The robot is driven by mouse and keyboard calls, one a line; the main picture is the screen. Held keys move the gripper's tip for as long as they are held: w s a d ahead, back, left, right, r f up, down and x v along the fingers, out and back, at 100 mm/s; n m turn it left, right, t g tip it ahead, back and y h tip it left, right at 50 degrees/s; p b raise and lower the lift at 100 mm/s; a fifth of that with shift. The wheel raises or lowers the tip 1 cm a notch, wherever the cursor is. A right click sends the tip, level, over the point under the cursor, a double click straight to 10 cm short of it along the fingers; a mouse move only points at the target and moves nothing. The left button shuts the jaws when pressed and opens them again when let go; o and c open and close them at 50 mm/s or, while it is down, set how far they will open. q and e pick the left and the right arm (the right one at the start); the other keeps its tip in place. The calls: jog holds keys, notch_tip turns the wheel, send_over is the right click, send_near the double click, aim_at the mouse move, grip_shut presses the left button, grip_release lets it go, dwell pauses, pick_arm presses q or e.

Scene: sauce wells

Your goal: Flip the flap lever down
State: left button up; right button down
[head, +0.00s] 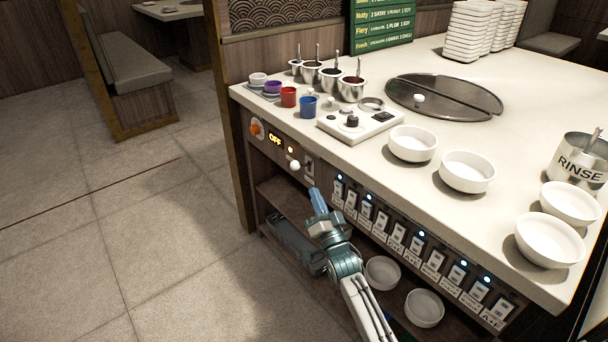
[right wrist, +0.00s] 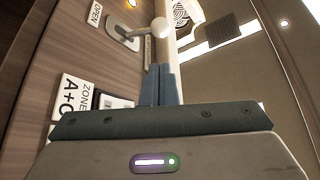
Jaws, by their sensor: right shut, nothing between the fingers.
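The flap lever has a white ball knob (head: 294,165) and sits on the dark front panel of the counter, right of the OFF display. I cannot tell for sure whether the lever is up or down. My right gripper (head: 317,197) is shut and empty, below and right of the knob. Its blue fingers (right wrist: 161,84) point toward the ball in the wrist view, with a gap between. My left gripper is not in view.
A row of labelled switches (head: 410,246) runs along the panel to the right. An orange knob (head: 256,129) is left of the display. White bowls (head: 413,143) stand on the counter; more are on the shelf below. The floor at left is clear.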

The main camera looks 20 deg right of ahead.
aim_at(304, 165)
jog(key=shift+r, duration=0.3)
jog(key=shift+w, duration=0.1)
jog(key=x, duration=0.9)
jog(key=shift+w+r, duration=0.2)
jog(key=shift+w, duration=0.15)
jog(key=shift+f, duration=0.15)
